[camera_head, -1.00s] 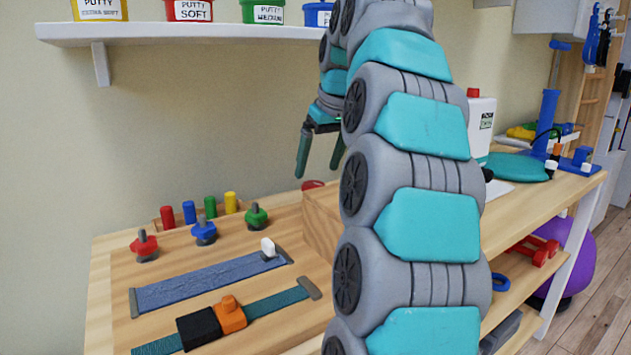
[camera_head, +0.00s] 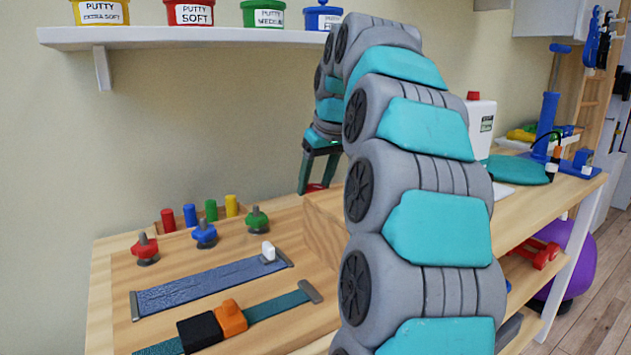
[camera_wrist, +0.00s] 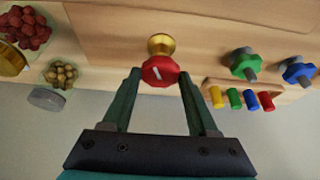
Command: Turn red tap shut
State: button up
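The red tap (camera_wrist: 160,70) is a red knob with a white mark on top, on a brass fitting (camera_wrist: 161,45), in the upper middle of the wrist view. In the head view only a bit of the tap's red (camera_head: 315,187) shows low between my fingers. In the head view my gripper (camera_head: 318,188) points down, partly hidden by my arm.
A wooden board holds red (camera_head: 145,248), blue (camera_head: 205,233) and green (camera_head: 257,219) knobs, coloured pegs (camera_head: 211,210), a zipper strip (camera_head: 205,287) and a buckle strap (camera_head: 230,316). A shelf (camera_head: 200,38) with putty tubs is above. Containers of red (camera_wrist: 27,28) and gold balls (camera_wrist: 61,74) stand beside the tap.

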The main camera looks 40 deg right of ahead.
jog(key=c, duration=0.8)
jog(key=shift+a+m+g+h+b, duration=0.2)
jog(key=shift+m+h, duration=0.25)
jog(key=shift+m, duration=0.8)
jog(key=shift+d+m+g+h+b, duration=0.1)
jog(key=shift+m+h+b, duration=0.3)
jog(key=shift+m, duration=0.85)
jog(key=o, duration=1.4)
jog(key=shift+c, duration=0.2)
jog(key=v, duration=0.8)
jog(key=shift+p, duration=0.3)
jog(key=shift+f, duration=0.1)
